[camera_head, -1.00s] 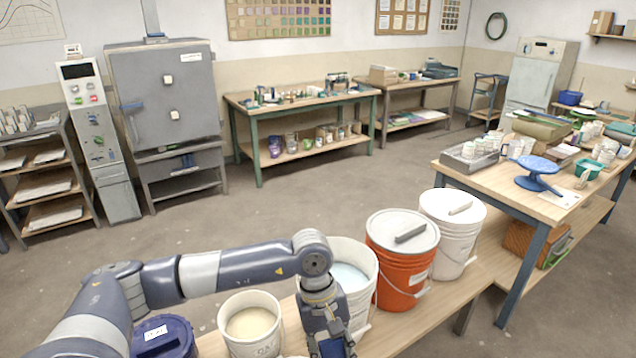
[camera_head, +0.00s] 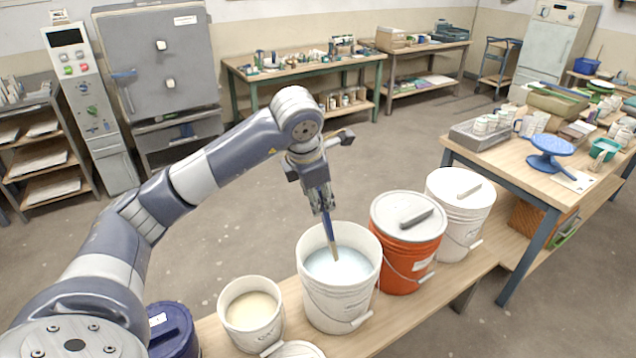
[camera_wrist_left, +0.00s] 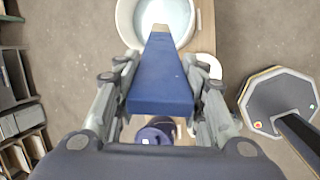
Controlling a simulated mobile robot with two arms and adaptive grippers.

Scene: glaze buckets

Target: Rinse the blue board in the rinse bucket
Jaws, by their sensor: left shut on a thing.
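The blue board (camera_head: 327,221) is a narrow blue strip with a tan lower end. My left gripper (camera_head: 322,205) is shut on its upper part and holds it steeply, tan end down. The board also fills the middle of the left wrist view (camera_wrist_left: 164,78). The white bucket with pale blue liquid (camera_head: 318,297), likely the rinse bucket, stands on the wooden bench below. The tan end is inside the bucket's rim outline; whether it touches the liquid I cannot tell. The bucket's rim also shows in the left wrist view (camera_wrist_left: 122,20). My right gripper is out of view.
A smaller bucket with cream liquid (camera_head: 238,328) stands left of the white bucket, and a dark blue lidded one (camera_head: 170,328) is further left. An orange lidded bucket (camera_head: 398,270) and a white lidded bucket (camera_head: 465,230) stand close on the right.

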